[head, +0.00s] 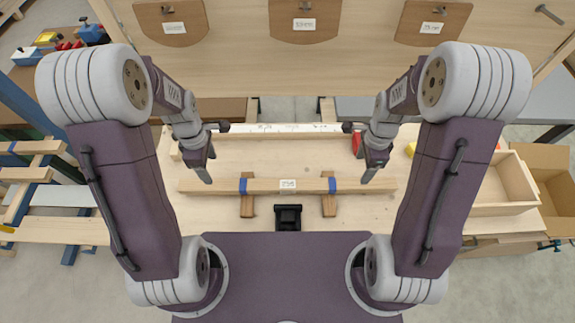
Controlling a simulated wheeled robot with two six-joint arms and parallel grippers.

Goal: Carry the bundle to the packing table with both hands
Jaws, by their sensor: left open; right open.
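The bundle (265,187) is a long pale wooden bar or stack of strips with a blue band near each side and a white label in the middle. It lies across two short brown wooden supports (248,206) on a light wooden bench (290,151). My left gripper (205,172) is open above the bundle's left end. My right gripper (369,174) is open above its right end. I cannot tell how high each stands over the wood. Neither holds anything. I cannot tell which surface is the packing table.
A wooden tray (489,209) and an open cardboard box (551,186) stand at the right. A rack with pale boards (30,174) stands at the left. A wooden panel with labelled brown pieces (305,20) is at the top. A red item (356,143) lies near the bench's back edge.

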